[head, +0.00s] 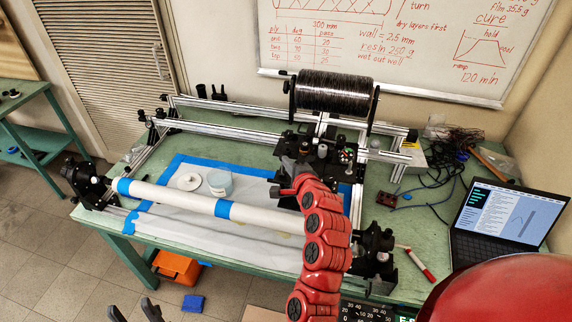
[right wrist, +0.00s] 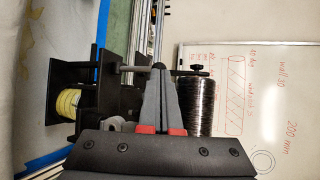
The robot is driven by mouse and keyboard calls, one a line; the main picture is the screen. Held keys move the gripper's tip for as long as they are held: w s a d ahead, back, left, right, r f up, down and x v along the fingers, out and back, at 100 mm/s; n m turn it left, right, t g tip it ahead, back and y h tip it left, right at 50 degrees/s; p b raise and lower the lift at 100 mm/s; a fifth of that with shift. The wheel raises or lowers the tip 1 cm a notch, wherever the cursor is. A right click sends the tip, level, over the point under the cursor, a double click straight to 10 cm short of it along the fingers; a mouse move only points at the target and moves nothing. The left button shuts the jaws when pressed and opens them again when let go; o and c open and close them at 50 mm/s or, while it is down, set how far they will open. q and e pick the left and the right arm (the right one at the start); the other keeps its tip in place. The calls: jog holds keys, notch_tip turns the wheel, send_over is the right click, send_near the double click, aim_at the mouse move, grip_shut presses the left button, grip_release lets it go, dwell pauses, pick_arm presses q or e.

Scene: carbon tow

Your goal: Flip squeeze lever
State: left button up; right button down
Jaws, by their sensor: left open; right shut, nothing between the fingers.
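The black winding carriage (head: 322,153) sits on the rails below the spool of dark carbon tow (head: 333,92). My right gripper (head: 281,189) is at the carriage's front left side; its fingers are shut and empty. In the right wrist view the shut fingertips (right wrist: 159,70) overlap a thin grey rod (right wrist: 137,69) beside black plates (right wrist: 108,85); I cannot tell whether they touch. Which part is the squeeze lever is not clear. A yellow roll (right wrist: 68,102) shows between the plates. My left gripper (head: 130,311) is open and empty at the bottom edge, away from the table.
A white tube (head: 175,198) with blue tape spans the table's front. A pale cup (head: 220,183) and white disc (head: 189,181) lie behind it. A laptop (head: 505,215), cables and a red marker (head: 418,264) are at right. An orange box (head: 177,266) is on the floor.

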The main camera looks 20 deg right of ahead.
jog(key=shift+w+d+r, duration=0.15)
jog(key=shift+w+d, duration=0.1)
jog(key=shift+w, duration=0.05)
jog(key=shift+w+d, duration=0.15)
jog(key=shift+w, duration=0.05)
jog(key=shift+w+d+b, duration=0.5)
jog(key=shift+w+b, duration=0.25)
jog(key=shift+b, duration=0.25)
jog(key=shift+d+r, duration=0.1)
jog(key=shift+r, duration=0.05)
jog(key=shift+w+r+p, duration=0.1)
jog(key=shift+r+p, duration=0.4)
jog(key=shift+r, duration=0.2)
